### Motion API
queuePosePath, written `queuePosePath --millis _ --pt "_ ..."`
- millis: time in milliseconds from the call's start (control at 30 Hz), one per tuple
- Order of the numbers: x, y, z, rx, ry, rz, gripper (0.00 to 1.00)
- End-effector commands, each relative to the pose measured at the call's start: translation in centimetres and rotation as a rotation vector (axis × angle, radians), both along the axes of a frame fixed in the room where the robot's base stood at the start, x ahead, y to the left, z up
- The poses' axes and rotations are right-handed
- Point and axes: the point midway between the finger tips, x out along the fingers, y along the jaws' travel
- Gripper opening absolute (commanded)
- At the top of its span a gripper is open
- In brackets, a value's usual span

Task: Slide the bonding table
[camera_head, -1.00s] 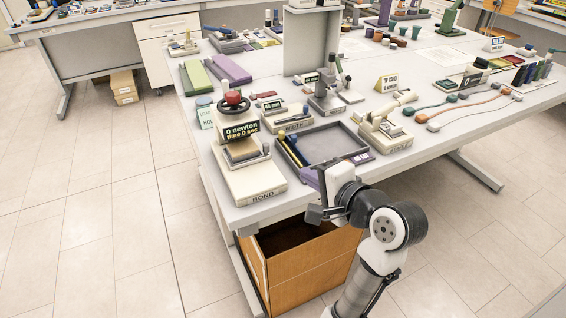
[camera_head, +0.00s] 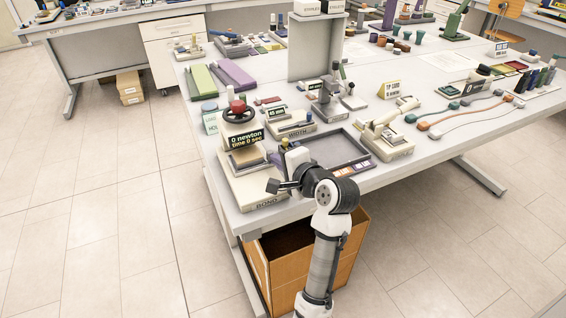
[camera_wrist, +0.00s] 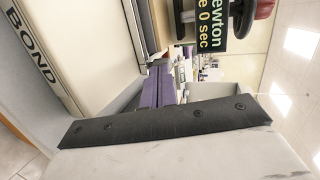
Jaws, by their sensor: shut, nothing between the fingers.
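The cream bonding station marked BOND (camera_head: 238,190) stands at the near left corner of the bench. Its bonding table, a grey and tan plate (camera_head: 246,160), sits on the base below the display reading 0 newton, 0 sec (camera_head: 246,138). A red-topped black handwheel (camera_head: 238,112) is above. My gripper (camera_head: 273,186) is shut and empty at the station's right front side; whether it touches the station I cannot tell. In the wrist view the BOND face (camera_wrist: 32,60) fills the left and the display (camera_wrist: 208,28) is at the top. The plate is not clear there.
A WIDTH device (camera_head: 290,133) stands behind. An open wooden box (camera_head: 300,262) stands under the bench's front edge. Open floor lies to the left.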

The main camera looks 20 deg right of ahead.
Motion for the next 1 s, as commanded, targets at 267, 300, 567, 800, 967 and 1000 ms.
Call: queuePosePath --millis 267,300,567,800,967,1000 --pt "0.3 0.0 0.1 0.002 0.000 0.002 0.00" --pt "0.7 0.1 0.2 0.002 0.000 0.003 0.00" --pt "3.7 0.2 0.1 0.001 0.000 0.001 0.00" --pt "3.7 0.2 0.1 0.000 -0.003 0.000 0.00" --pt "3.8 0.2 0.2 0.000 -0.003 0.001 0.00" --pt "3.8 0.2 0.2 0.000 -0.003 0.001 0.00"
